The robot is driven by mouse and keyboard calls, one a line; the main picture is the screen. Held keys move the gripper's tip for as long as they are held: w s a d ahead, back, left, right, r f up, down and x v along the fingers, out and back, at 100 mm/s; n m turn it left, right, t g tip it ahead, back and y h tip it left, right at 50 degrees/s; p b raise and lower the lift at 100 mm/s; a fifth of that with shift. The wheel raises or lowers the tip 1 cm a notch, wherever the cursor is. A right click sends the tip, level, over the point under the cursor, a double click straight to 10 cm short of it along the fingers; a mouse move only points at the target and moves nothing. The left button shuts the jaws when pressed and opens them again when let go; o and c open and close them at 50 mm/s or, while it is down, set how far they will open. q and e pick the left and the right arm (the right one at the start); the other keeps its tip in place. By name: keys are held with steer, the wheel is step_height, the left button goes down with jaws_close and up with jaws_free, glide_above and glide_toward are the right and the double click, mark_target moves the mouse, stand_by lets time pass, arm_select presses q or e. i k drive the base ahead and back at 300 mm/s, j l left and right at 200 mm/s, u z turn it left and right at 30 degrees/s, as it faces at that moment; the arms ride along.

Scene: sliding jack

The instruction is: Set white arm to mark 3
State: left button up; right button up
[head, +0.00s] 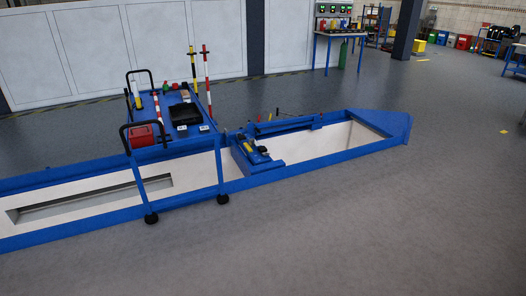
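A blue sliding jack (255,153) sits across the blue-framed pit, right of the middle. It has a small yellow part (262,149) and dark parts on top. I cannot make out a white arm or numbered marks at this distance. Neither of my grippers is in view.
A blue trolley (170,103) with black rails, a red box (141,136), a black tray and red-white poles (207,75) stands beside the pit (100,197). Grey floor (350,235) in front is clear. A workbench (340,34) stands at the back.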

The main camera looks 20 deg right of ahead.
mark_target(263, 150)
steer(key=i+l+z, duration=0.3)
steer(key=i, duration=0.35)
steer(key=i+l+z, duration=0.3)
steer(key=i, duration=0.35)
steer(key=i+z, duration=0.3)
steer(key=i, duration=0.35)
